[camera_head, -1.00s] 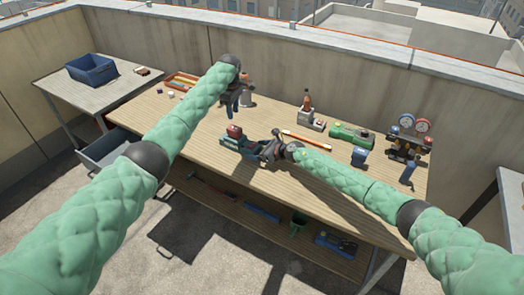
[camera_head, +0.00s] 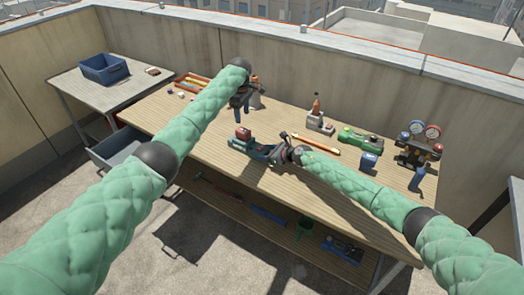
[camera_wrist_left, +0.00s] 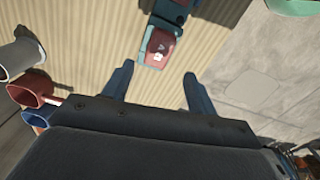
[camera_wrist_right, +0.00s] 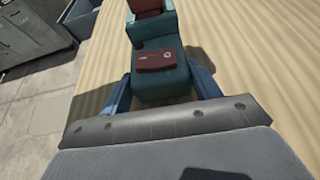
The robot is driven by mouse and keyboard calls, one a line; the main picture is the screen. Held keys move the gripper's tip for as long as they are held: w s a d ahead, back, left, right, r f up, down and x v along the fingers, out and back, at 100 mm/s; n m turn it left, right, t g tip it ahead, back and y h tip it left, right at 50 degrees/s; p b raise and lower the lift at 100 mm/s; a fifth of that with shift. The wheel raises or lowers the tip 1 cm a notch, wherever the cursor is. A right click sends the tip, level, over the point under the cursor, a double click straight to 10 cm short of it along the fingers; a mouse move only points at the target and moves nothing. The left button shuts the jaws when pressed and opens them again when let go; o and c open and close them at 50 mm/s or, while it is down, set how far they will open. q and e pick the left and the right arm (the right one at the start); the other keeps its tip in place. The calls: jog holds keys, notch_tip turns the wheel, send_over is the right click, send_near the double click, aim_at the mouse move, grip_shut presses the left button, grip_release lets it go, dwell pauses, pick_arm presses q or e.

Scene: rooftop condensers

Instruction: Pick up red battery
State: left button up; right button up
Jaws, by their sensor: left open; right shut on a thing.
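The red battery (camera_head: 243,133) sits upright at the left end of a teal holder (camera_head: 262,152) on the workbench. In the left wrist view the battery (camera_wrist_left: 158,46) shows its labelled red face just beyond my fingertips. My left gripper (camera_head: 238,101) is open and empty above and behind it, apart from it. My right gripper (camera_head: 279,149) is shut on the teal holder. In the right wrist view the holder (camera_wrist_right: 158,88) lies between the fingers, with a dark red panel on it and the battery (camera_wrist_right: 146,6) at its far end, cut by the frame edge.
The workbench (camera_head: 205,137) has an orange-and-white tool (camera_head: 316,144), a green device (camera_head: 359,138), a blue block (camera_head: 369,161) and a gauge set (camera_head: 420,143) to the right. A tray (camera_head: 190,81) lies at the back left. A blue bin (camera_head: 104,68) stands on the side table.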

aim_at(243, 129)
pick_arm(q)
jog(key=shift+o, duration=0.2)
jog(key=shift+s+d+f, duration=0.3)
jog(key=shift+d+f, duration=0.05)
jog(key=shift+d, duration=0.1)
jog(key=shift+d+r+h, duration=0.15)
jog(key=shift+d+h, duration=0.15)
jog(key=shift+d+r, duration=0.1)
jog(key=shift+r, duration=0.15)
jog(key=shift+m, duration=0.9)
jog(key=f, duration=0.1)
jog(key=a+f, duration=0.1)
jog(key=f, duration=0.1)
jog(key=a+f, duration=0.1)
jog(key=f, duration=0.1)
jog(key=shift+w+a, duration=0.15)
jog(key=shift+w, duration=0.2)
jog(key=shift+d+f, duration=0.15)
jog(key=shift+f, duration=1.2)
jog(key=shift+d+f, duration=0.1)
jog(key=shift+f, duration=1.25)
jog(key=shift+c, duration=0.4)
